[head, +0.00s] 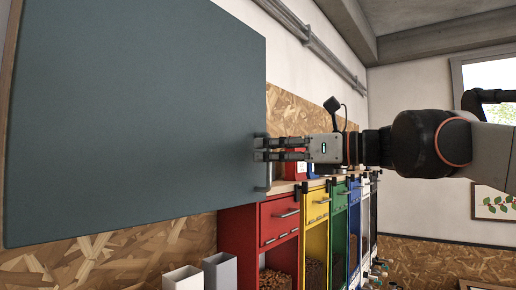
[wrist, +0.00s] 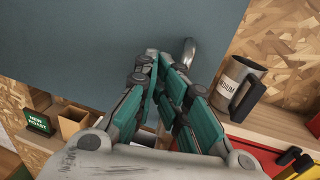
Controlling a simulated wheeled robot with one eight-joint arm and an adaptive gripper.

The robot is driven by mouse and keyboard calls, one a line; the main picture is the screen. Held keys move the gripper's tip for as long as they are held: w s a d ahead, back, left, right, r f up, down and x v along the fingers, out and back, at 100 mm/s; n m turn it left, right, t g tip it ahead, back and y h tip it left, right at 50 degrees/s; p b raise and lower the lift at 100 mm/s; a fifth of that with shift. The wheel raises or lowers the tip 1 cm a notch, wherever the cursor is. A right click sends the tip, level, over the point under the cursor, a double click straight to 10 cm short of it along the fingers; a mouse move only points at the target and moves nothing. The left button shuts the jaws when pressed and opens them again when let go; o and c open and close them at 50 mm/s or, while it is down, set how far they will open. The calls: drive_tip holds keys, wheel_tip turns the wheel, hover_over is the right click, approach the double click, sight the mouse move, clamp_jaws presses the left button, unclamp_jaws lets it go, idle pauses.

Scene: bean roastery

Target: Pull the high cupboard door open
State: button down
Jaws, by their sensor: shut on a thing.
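The high cupboard door (head: 140,105) is a large flat blue-grey panel filling the left of the head view. It also fills the top of the wrist view (wrist: 90,40). Its metal bar handle (head: 262,188) sits upright near the door's right edge; its curved end shows in the wrist view (wrist: 189,50) beside my fingertips. My gripper (head: 260,149) reaches in from the right and is shut on the handle; the fingers (wrist: 166,60) hide part of it. A pale wooden edge shows along the door's far left.
Below stand coloured bins, red (head: 240,226), yellow (head: 315,215) and green (head: 340,205), on the right. Two open grey boxes (head: 221,270) are under the door. In the wrist view, a mug (wrist: 238,85) marked MEDIUM and a NEW ROAST sign (wrist: 37,122) stand below the door.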

drive_tip(key=shift+w+d+f, duration=0.15)
drive_tip(key=shift+w+d, duration=0.05)
drive_tip(key=shift+w, duration=0.15)
drive_tip(key=shift+a, duration=0.15)
drive_tip(key=c, duration=2)
unclamp_jaws()
drive_tip(key=shift+o, duration=0.2)
drive_tip(key=shift+d, duration=0.25)
